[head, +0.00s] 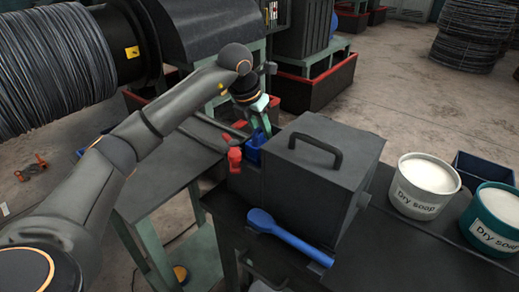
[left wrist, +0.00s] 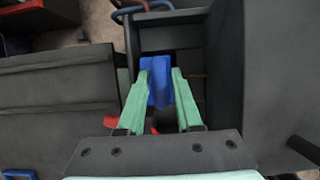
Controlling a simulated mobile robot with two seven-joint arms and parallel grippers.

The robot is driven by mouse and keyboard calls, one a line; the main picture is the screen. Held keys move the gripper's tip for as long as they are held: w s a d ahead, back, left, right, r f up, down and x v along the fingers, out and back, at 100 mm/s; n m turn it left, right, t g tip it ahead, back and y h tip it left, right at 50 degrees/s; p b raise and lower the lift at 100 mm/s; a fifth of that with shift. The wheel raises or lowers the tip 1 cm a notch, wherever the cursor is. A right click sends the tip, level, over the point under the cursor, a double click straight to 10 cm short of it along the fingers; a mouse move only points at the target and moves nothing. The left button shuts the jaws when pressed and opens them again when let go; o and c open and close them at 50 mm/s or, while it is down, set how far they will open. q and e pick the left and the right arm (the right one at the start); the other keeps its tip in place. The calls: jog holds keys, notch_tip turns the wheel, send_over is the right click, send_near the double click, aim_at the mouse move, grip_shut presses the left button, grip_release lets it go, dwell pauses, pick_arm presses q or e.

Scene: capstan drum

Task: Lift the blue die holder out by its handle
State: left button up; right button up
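The blue die holder (head: 254,150) sits in the narrow black housing beside the large dark box, and most of its body is hidden there. In the left wrist view its blue upper part (left wrist: 157,82) shows between my two green fingers. My left gripper (head: 262,127) reaches down over the holder from above, one finger on either side of the blue part (left wrist: 160,80). The fingers are very close to it, but I cannot tell whether they press on it. My right gripper is not in view.
The dark box (head: 320,160) with a bar handle stands right beside the holder. A red part (head: 234,158) is just left of it. A blue spoon-like tool (head: 290,238) lies in front. Two soap buckets (head: 425,185) (head: 495,215) stand at the right.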

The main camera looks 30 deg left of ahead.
pick_arm(q)
grip_shut()
dwell(0.9)
jog(key=shift+w+r, duration=0.1)
jog(key=shift+r, duration=0.1)
